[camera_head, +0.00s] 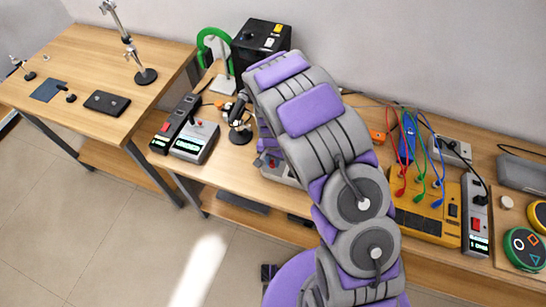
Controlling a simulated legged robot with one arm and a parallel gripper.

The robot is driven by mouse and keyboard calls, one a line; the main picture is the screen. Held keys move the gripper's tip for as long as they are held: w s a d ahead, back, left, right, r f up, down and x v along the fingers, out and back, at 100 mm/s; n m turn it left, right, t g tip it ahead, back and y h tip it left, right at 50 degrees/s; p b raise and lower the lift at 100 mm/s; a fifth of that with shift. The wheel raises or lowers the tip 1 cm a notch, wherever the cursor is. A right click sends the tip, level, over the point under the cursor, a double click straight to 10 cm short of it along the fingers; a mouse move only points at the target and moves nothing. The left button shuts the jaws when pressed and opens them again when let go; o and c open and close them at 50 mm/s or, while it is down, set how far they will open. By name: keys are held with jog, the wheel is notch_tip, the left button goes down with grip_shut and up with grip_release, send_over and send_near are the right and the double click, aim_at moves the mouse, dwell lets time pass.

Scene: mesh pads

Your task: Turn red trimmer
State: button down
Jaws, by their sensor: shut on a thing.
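A grey box (275,172) with small red parts on top sits near the table's front edge, left of my arm. A red piece (273,162), which looks like the red trimmer, shows on it, small and partly covered. My gripper (267,149) is mostly hidden behind my forearm. Only purple and grey parts of it show, just above the box. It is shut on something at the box. The contact itself is hidden, and I cannot tell how the trimmer is turned.
Left of the box are a grey device (194,142) with a lit display and a power strip (175,124). A small dark stand (240,134) is close to my arm. On the right, a yellow box (428,222) carries colored cables. A separate table (70,80) stands left.

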aim_at(272, 161)
jog(key=shift+m, duration=0.4)
jog(key=c, duration=0.9)
grip_release()
jog(key=shift+a, duration=0.15)
jog(key=shift+c, duration=0.2)
jog(key=shift+r, duration=0.1)
notch_tip(272, 161, up, 17)
jog(key=p, duration=0.1)
jog(key=shift+p, duration=0.4)
